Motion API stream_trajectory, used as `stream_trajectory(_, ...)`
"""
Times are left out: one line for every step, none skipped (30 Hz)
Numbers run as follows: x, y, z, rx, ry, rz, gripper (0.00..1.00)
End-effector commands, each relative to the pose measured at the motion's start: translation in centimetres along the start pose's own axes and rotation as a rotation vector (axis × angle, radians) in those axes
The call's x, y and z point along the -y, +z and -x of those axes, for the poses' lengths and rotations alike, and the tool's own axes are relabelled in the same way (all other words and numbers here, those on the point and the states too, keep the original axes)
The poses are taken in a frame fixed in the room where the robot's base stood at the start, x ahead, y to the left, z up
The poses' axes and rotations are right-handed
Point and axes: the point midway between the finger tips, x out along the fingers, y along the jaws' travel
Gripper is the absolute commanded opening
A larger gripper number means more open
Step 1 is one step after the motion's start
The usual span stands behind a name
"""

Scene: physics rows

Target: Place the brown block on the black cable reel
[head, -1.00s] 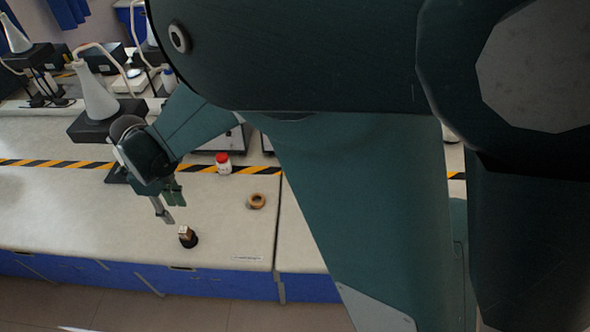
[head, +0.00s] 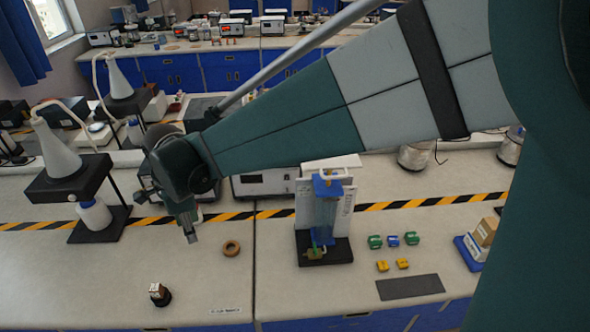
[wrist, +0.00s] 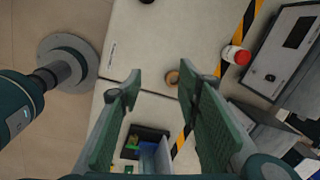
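A red-capped jar (wrist: 236,55) stands near the striped tape. A blue-and-clear apparatus (head: 325,215) on a black base stands further right, near small green, blue and yellow pieces. Bare bench surrounds the reel.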

Motion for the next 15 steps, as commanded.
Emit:
stream_trajectory(-0.3, -1.5, 0.8, 0.001, -0.010, 0.023, 0.34)
stream_trajectory(-0.4, -2.4, 1.3, 0.001, -0.017, 0.040, 0.34)
stream_trajectory(-0.5, -3.3, 1.8, 0.002, -0.027, 0.063, 0.34)
stream_trajectory(-0.7, -4.1, 2.3, 0.002, -0.034, 0.081, 0.34)
stream_trajectory(-0.8, -4.9, 2.7, 0.001, -0.041, 0.097, 0.34)
stream_trajectory(-1.0, -5.8, 3.2, 0.001, -0.050, 0.121, 0.34)
stream_trajectory(-1.2, -6.6, 3.6, 0.000, -0.058, 0.138, 0.34)
stream_trajectory(-1.4, -7.3, 4.0, -0.001, -0.065, 0.154, 0.34)
stream_trajectory(-1.7, -8.3, 4.5, -0.003, -0.074, 0.179, 0.34)
stream_trajectory(-1.8, -9.0, 4.9, -0.005, -0.081, 0.195, 0.34)
stream_trajectory(-2.1, -9.8, 5.3, -0.007, -0.088, 0.212, 0.34)
stream_trajectory(-2.4, -10.7, 5.7, -0.010, -0.098, 0.236, 0.34)
stream_trajectory(-2.6, -11.4, 6.1, -0.012, -0.104, 0.253, 0.34)
stream_trajectory(-2.9, -12.1, 6.4, -0.015, -0.111, 0.270, 0.34)
stream_trajectory(-3.2, -13.0, 6.9, -0.019, -0.120, 0.294, 0.34)
